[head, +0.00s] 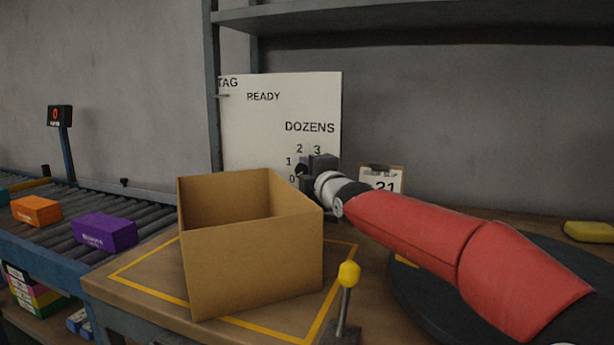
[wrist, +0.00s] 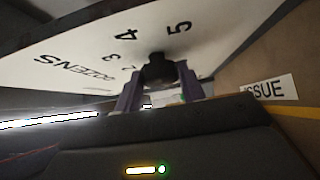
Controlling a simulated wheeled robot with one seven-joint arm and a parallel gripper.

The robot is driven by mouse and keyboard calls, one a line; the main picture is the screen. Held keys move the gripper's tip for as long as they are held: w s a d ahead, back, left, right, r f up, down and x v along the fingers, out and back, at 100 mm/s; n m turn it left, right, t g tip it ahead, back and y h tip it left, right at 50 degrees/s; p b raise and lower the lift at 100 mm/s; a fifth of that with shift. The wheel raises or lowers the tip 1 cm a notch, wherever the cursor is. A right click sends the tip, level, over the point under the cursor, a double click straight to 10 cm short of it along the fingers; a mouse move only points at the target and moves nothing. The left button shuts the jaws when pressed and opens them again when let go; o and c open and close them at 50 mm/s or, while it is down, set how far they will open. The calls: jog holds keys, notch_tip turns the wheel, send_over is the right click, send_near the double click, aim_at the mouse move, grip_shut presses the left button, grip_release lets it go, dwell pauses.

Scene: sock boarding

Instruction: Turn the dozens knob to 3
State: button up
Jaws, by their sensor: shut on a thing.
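The white panel (head: 280,110) stands upright behind the box, with DOZENS printed above a dial marked 0, 1, 2 and 3. The dozens knob is dark; in the head view my gripper (head: 308,170) covers most of it. In the wrist view the black knob (wrist: 158,70) sits between the two purple-grey fingers of my gripper (wrist: 158,80), which are shut on it. The numbers 2, 3, 4 and 5 show around it there. I cannot tell which number the knob points to.
An open cardboard box (head: 252,255) stands on the bench in front of the panel. A yellow-topped lever (head: 348,274) rises at the bench front. A clipboard slip (head: 384,182) reading 21 is right of the gripper. A roller conveyor (head: 60,220) carries boxes at left.

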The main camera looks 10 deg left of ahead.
jog(key=shift+f+m+t+b, duration=0.3)
jog(key=shift+m+b, duration=0.1)
jog(key=shift+b, duration=0.65)
jog(key=shift+r+y, duration=0.2)
jog(key=shift+y, duration=0.1)
jog(key=o, duration=1)
jog(key=shift+c, duration=0.2)
jog(key=shift+s, duration=0.1)
jog(key=v, duration=0.7)
jog(key=shift+s+d, duration=0.2)
jog(key=shift+s, duration=0.1)
